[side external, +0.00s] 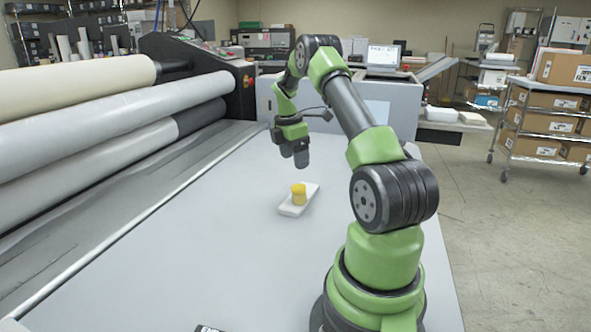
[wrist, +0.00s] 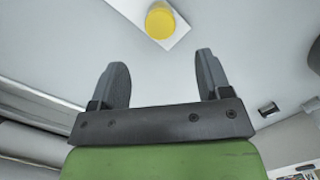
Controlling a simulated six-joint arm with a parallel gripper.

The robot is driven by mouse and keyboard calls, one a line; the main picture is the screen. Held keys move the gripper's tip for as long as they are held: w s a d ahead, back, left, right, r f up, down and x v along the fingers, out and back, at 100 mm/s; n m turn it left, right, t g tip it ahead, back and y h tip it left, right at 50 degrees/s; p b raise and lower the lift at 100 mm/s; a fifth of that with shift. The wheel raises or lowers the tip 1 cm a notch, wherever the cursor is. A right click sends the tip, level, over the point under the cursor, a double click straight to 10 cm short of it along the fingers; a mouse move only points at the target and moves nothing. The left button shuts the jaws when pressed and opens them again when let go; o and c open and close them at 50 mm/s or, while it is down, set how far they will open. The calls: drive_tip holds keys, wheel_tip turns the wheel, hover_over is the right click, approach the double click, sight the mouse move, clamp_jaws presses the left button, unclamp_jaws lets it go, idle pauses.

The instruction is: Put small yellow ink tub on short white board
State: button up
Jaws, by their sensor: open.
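The small yellow ink tub (side external: 299,194) stands upright on the short white board (side external: 285,210), which lies flat on the table. In the wrist view the tub (wrist: 160,21) is at the top middle, with the white board (wrist: 180,37) under it, partly cut off by the frame edge. My gripper (side external: 294,160) is above and behind the board in the side view, clear of the tub. In the wrist view its two fingers (wrist: 161,75) are apart with nothing between them.
The grey table (side external: 190,245) is clear around the board. Large rolls (side external: 110,113) line the left side, and a grey machine (side external: 390,108) stands at the back. A dark object (side external: 208,328) lies at the front edge.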

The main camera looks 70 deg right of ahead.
drive_tip(key=w+a+r+m+t, duration=0.2)
drive_tip(key=a+r+m, duration=0.1)
drive_tip(key=a+r, duration=0.6)
drive_tip(key=w+a+r+m+t, duration=0.25)
drive_tip(key=a+r, duration=0.35)
drive_tip(key=a, duration=0.4)
drive_tip(key=s+a+r+m+t+y, duration=0.1)
drive_tip(key=s+a+m+t, duration=0.1)
drive_tip(key=s+a, duration=0.4)
drive_tip(key=s+a+r+m+t+y, duration=0.1)
drive_tip(key=s+a+m, duration=0.4)
drive_tip(key=a, duration=0.7)
drive_tip(key=shift+s+r+t+y, duration=0.25)
drive_tip(key=shift+s+t+y, duration=0.2)
drive_tip(key=shift+s+y, duration=0.2)
